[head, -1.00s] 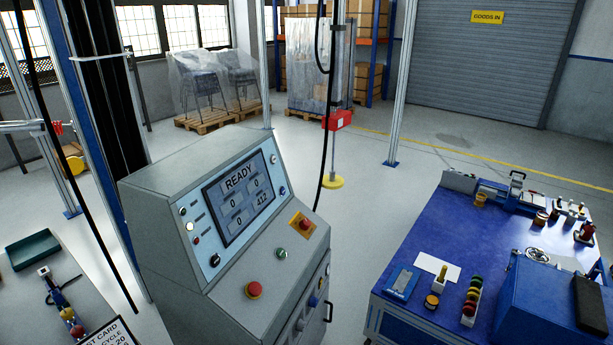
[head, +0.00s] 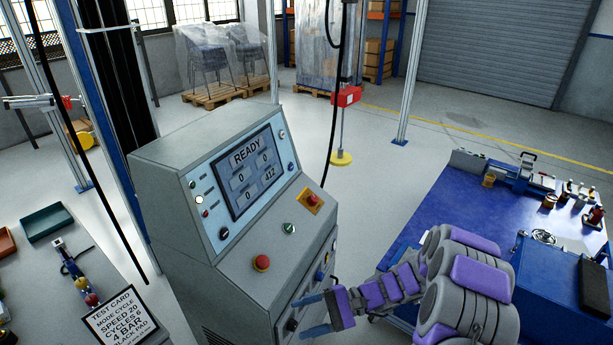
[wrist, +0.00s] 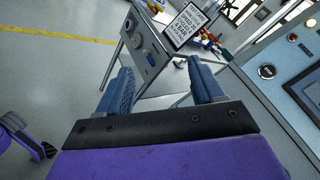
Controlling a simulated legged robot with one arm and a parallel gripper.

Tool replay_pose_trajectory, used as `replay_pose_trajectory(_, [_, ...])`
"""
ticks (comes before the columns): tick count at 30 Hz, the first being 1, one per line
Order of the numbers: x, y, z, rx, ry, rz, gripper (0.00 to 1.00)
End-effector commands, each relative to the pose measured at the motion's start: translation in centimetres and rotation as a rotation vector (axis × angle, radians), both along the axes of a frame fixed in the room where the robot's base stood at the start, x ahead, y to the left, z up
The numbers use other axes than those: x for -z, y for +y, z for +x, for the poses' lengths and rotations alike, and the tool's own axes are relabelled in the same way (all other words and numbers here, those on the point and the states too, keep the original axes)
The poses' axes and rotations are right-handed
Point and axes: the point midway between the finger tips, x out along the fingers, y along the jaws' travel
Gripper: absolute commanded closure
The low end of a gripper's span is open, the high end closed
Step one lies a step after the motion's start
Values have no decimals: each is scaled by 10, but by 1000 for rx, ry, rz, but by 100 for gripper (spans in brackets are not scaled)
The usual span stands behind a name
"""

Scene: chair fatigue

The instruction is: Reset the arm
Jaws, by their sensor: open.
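My arm, grey with purple pads, reaches in from the lower right of the head view. My gripper (head: 312,315) is at its end, with two blue fingers spread apart and pointing left, in front of the lower face of the grey control console (head: 170,230). I cannot tell whether a finger touches the console. In the wrist view the two blue fingers of my gripper (wrist: 162,85) stand apart with nothing between them. The console screen (head: 243,172) reads READY, with zeros and 412.
The blue-topped workbench (head: 440,215) is at the right, partly behind my arm. A grey table (head: 100,270) at the left bears a test card (head: 120,318) and a green tray (head: 46,222). A black cable (head: 327,150) hangs behind the console. Floor between console and workbench is open.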

Motion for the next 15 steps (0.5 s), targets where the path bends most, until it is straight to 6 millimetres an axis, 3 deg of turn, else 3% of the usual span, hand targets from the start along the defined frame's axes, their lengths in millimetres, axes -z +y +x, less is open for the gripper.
replay_pose_trajectory(6, [-45, 7, -40, -148, -75, -116, 33])
replay_pose_trajectory(15, [-86, 0, -98, -317, -180, -314, 33])
